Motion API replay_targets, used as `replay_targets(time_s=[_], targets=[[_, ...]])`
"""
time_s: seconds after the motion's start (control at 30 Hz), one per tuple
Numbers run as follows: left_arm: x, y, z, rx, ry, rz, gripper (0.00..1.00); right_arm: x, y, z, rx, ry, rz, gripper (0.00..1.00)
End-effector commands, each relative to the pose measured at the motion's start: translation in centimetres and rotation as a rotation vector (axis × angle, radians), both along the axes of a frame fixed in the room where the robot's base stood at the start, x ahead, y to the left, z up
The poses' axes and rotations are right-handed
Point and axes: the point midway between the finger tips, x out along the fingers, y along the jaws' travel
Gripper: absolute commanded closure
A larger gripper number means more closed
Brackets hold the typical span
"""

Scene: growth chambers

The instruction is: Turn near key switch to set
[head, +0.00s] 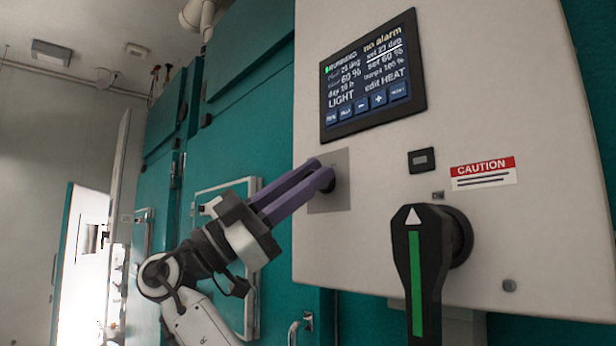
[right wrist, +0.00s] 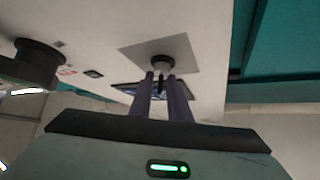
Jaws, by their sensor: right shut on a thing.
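The key switch sits on a square grey plate (head: 342,187) on the white control box, below the screen. In the right wrist view the fingertips (right wrist: 161,78) meet right at the collar. The key's exact angle and any set marking cannot be made out. My left gripper is not in view.
The screen (head: 372,72) reads "no alarm". A large black rotary handle (head: 422,262) with a green stripe juts out at lower right. A red and white caution label (head: 483,173) is above it. Teal chamber doors (head: 240,90) stand behind my right arm.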

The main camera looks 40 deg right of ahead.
Motion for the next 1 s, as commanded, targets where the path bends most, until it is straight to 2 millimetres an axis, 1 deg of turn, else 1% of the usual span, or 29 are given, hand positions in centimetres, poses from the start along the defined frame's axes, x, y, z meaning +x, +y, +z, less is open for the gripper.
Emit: replay_targets(time_s=[0.07, 0.1, 0.13, 0.4, 0.53, 0.67, 0.9, 1.0], targets=[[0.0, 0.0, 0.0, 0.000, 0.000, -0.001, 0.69, 0.0, 0.0, -0.2, 0.004, 0.000, -0.001, 1.00], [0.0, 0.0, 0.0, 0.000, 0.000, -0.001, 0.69, 0.0, 0.0, -0.2, 0.004, 0.000, -0.001, 0.79], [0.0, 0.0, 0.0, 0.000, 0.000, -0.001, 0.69, 0.0, 0.0, -0.2, 0.004, 0.000, -0.001, 0.76], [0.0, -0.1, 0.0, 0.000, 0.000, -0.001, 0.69, 0.0, 0.0, -0.1, 0.003, 0.001, -0.001, 0.76], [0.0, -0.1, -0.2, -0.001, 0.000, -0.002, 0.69, 0.4, 0.7, -0.7, 0.002, 0.004, 0.000, 0.76], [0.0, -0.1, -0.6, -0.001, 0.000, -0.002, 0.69, 1.0, 2.3, -2.1, 0.003, 0.005, 0.001, 0.76], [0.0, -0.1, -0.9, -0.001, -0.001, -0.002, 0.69, 2.5, 5.9, -4.9, 0.002, 0.004, 0.000, 0.76], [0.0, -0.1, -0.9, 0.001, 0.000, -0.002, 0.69, 2.9, 6.7, -5.6, 0.003, 0.004, 0.000, 0.76]])
